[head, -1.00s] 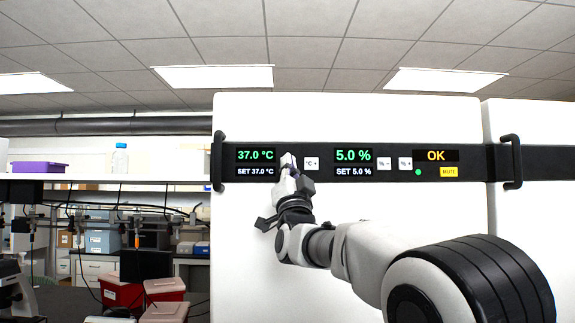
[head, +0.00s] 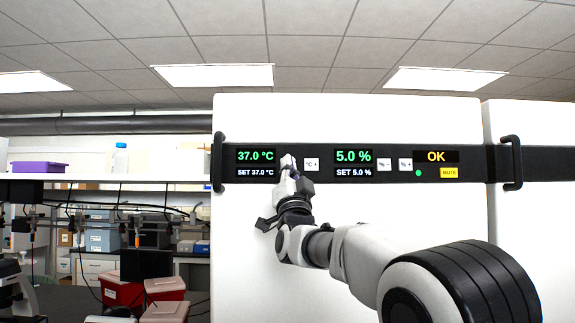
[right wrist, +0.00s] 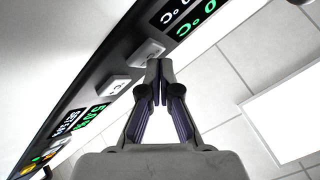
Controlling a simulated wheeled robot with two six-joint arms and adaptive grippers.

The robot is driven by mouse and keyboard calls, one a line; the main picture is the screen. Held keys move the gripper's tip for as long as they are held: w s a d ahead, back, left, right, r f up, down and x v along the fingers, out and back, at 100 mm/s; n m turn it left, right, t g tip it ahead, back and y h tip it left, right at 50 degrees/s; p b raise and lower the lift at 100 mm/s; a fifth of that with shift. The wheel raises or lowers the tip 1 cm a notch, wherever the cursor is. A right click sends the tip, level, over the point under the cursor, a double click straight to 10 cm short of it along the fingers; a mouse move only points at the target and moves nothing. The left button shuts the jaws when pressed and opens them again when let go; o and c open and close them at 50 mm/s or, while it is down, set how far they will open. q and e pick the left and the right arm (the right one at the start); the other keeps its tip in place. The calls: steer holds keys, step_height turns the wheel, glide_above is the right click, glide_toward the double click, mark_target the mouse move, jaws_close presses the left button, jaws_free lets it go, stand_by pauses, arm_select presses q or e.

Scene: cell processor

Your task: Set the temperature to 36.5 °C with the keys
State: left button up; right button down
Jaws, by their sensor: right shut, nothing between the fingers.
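The black control panel (head: 460,172) shows a green temperature readout of 37.0 °C (head: 255,156) above SET 37.0 °C (head: 255,173). To the right of these is a white key (head: 287,160), partly hidden by my right gripper (head: 290,169). Farther right is the °C+ key (head: 311,164). My right gripper is shut and empty, pointing at the partly hidden key. In the right wrist view its closed tips (right wrist: 158,70) are close to that key (right wrist: 149,52); I cannot tell whether they touch it. The °C+ key (right wrist: 115,86) lies to their left. My left gripper is not in view.
Farther right on the panel are the 5.0 % readout (head: 353,156), the %− key (head: 384,164), the %+ key (head: 405,164), an OK display (head: 436,156) and a yellow MUTE key (head: 449,173). Black handles (head: 217,162) (head: 512,162) stick out from the panel.

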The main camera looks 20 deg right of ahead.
steer(key=shift+w, duration=0.2)
stand_by(0.6)
steer(key=shift+s+f+b, duration=0.2)
steer(key=shift+s+b, duration=0.1)
steer(key=shift+b, duration=0.15)
steer(key=shift+s+a+r+b, duration=0.15)
steer(key=shift+s+a+b, duration=0.05)
steer(key=shift+s+b, duration=0.2)
steer(key=s+b, duration=0.2)
steer(key=s+a+b, duration=0.1)
steer(key=s+b, duration=0.1)
steer(key=shift+s+a+b, duration=0.15)
steer(key=shift+s+b, duration=0.25)
